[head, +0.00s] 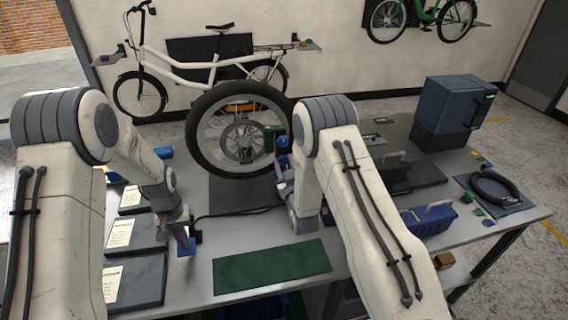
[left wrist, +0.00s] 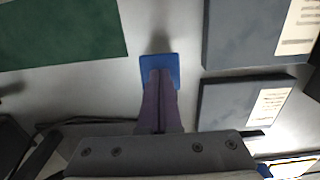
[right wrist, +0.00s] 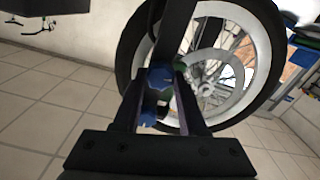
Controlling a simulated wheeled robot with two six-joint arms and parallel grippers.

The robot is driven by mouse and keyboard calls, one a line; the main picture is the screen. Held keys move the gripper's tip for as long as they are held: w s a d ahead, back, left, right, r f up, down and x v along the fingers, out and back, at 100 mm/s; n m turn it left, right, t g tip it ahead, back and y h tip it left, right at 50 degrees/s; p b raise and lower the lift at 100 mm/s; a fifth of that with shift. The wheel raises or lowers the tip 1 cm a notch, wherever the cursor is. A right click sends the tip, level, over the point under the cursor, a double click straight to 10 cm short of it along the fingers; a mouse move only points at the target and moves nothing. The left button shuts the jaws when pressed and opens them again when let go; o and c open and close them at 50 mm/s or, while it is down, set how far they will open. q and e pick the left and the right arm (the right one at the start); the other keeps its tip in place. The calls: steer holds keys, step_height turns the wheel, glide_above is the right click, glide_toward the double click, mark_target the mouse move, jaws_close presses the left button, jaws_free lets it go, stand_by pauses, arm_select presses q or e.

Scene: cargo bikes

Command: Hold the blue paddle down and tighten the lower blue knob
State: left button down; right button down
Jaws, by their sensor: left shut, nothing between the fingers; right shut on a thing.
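The blue paddle (head: 186,248) is a small flat square near the front left of the bench. In the left wrist view the paddle (left wrist: 172,60) is partly covered by my left gripper (left wrist: 160,74). That gripper is shut and empty, its tips over the paddle; I cannot tell how firmly they press. In the right wrist view my right gripper (right wrist: 159,75) has its fingers on either side of a blue knob (right wrist: 160,78). A second blue part (right wrist: 150,118) shows below it, between the fingers.
A large wheel (head: 204,160) stands upright on the bench beside my right arm. A green mat (head: 270,266) lies at the front. Dark grey blocks with paper labels (head: 132,276) lie left. A blue basket (head: 432,220) and a dark blue cabinet (head: 450,115) stand right.

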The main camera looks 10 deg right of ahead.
steer(key=shift+m, duration=0.3)
steer(key=m, duration=0.4)
steer(key=shift+d+m, duration=0.1)
steer(key=shift+m, duration=0.2)
steer(key=m, duration=0.4)
steer(key=shift+m, duration=0.3)
steer(key=m, duration=0.5)
steer(key=shift+d+f, duration=0.1)
steer(key=shift+m, duration=2.5)
steer(key=shift+c, duration=2.2)
jaws_free()
